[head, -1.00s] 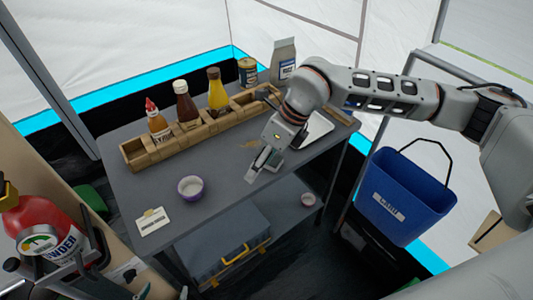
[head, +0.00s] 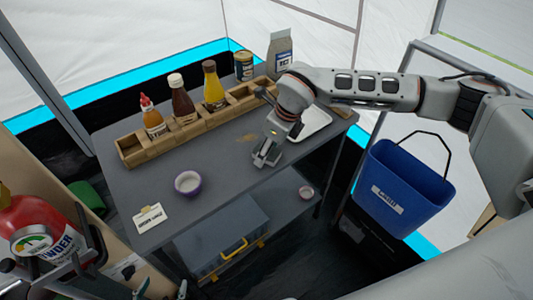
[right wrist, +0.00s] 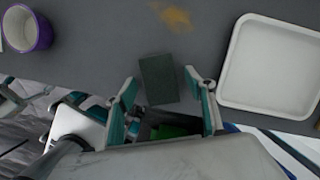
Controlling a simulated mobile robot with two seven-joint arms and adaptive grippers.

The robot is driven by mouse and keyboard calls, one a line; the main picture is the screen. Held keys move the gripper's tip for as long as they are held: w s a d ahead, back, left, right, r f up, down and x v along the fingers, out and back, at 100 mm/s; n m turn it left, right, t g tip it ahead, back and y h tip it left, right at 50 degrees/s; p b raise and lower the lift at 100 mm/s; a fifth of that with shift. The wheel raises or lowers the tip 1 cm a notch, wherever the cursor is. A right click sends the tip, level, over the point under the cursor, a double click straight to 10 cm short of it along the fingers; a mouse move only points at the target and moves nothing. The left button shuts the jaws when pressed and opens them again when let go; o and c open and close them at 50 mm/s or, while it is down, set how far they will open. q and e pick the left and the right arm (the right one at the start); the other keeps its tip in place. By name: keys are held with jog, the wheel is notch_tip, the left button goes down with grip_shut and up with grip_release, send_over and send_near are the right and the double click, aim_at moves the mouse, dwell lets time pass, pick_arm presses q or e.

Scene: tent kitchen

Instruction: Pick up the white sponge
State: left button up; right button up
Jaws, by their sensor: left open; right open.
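No white sponge surface shows clearly. A dark green rectangular pad (right wrist: 158,79) lies flat on the grey table (right wrist: 100,45), near its front edge, in the right wrist view; whether it is the sponge's top face I cannot tell. My right gripper (right wrist: 160,80) is open, with one finger on each side of the pad's near part and nothing gripped. In the head view my right gripper (head: 264,160) is over the table's right front part and hides the pad. Only the fingertips of my left gripper (head: 162,291) show at the bottom edge, apart and empty, away from the table top.
A white tray (right wrist: 231,72) lies right of the pad. A purple bowl (head: 188,183) and a small card (head: 150,218) are to the left. A wooden rack (head: 134,155) with sauce bottles lines the back. A blue bucket (head: 400,190) is at right, a red extinguisher (head: 35,215) at left.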

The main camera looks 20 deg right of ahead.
jog(key=c, duration=0.9)
jog(key=shift+o, duration=0.2)
notch_tip(320, 180, up, 20)
jog(key=shift+p, duration=0.4)
jog(key=shift+c, duration=0.2)
